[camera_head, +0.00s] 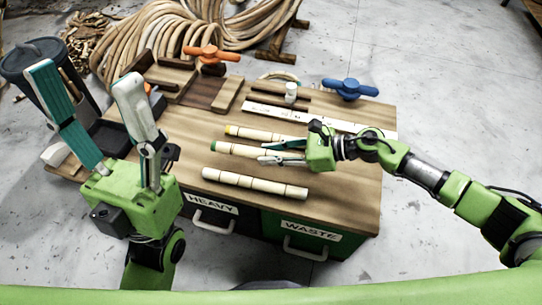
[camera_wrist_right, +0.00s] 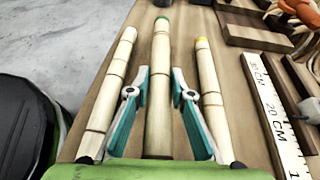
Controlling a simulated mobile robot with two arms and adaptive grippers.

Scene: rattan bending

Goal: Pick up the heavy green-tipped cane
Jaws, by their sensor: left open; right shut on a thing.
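The green-tipped cane (camera_head: 235,150) lies on the wooden bench top between two other canes. In the right wrist view this cane (camera_wrist_right: 160,90) runs up the middle, its green end farthest away. My right gripper (camera_head: 266,153) is shut on the cane around its middle, with one finger on each side. Whether the cane is clear of the bench I cannot tell. My left gripper (camera_head: 85,76) is open and empty, fingers pointing up, at the left of the bench.
A yellow-tipped cane (camera_head: 252,133) and a plain cane (camera_head: 255,183) lie close on either side. A ruler (camera_head: 275,113), a blue clamp (camera_head: 350,89) and an orange clamp (camera_head: 211,54) are behind. Bins labelled HEAVY (camera_head: 212,217) and WASTE (camera_head: 309,240) are at the bench front.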

